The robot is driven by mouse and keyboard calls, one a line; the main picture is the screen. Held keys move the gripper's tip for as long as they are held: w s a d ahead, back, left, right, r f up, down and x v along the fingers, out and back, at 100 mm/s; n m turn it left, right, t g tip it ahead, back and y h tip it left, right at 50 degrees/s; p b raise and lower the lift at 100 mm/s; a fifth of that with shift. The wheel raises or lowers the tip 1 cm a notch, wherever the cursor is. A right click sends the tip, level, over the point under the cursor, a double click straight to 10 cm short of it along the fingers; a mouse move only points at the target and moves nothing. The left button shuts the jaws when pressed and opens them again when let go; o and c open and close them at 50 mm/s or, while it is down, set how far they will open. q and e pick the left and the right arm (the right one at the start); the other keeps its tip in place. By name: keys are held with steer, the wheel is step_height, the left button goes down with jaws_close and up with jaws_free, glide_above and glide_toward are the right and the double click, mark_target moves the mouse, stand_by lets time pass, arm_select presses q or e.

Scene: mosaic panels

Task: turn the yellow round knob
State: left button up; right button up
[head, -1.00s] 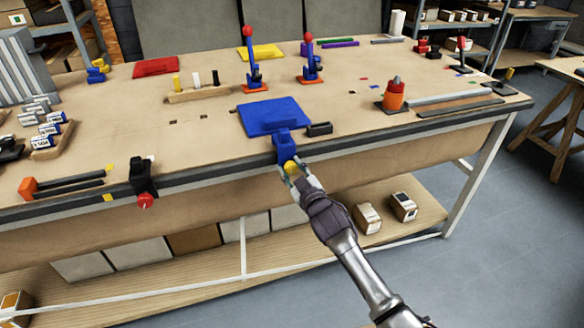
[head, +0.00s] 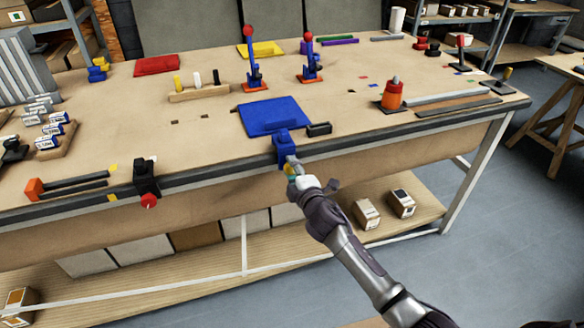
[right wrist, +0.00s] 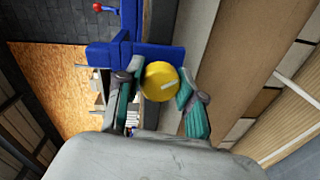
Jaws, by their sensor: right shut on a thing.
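The yellow round knob (right wrist: 160,82) sits on the front of a blue clamp-like fixture (head: 282,145) at the table's front edge. In the right wrist view the knob lies between the two fingers of my right gripper (right wrist: 158,98), with a pale line on its face. The right gripper is shut on the knob. In the head view the gripper (head: 292,167) reaches it from the lower right and mostly hides it. The blue fixture also shows in the right wrist view (right wrist: 128,50). My left gripper is not in view.
A blue panel (head: 272,112) lies behind the fixture, with a small black block (head: 319,129) beside it. A black clamp with a red knob (head: 148,200) is on the edge to the left. Boxes (head: 367,213) stand on the lower shelf. The space before the table is clear.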

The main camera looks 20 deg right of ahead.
steer(key=n, duration=0.5)
steer(key=shift+h+p, duration=0.3)
steer(key=shift+p, duration=0.1)
steer(key=n+p, duration=0.1)
steer(key=n, duration=0.3)
steer(key=shift+n+h, duration=0.3)
steer(key=shift+n, duration=0.4)
steer(key=o, duration=1.2)
steer(key=shift+c, duration=0.2)
steer(key=shift+s, duration=0.25)
steer(key=s, duration=1.1)
steer(key=shift+s+r, duration=0.3)
steer(key=shift+r, duration=0.1)
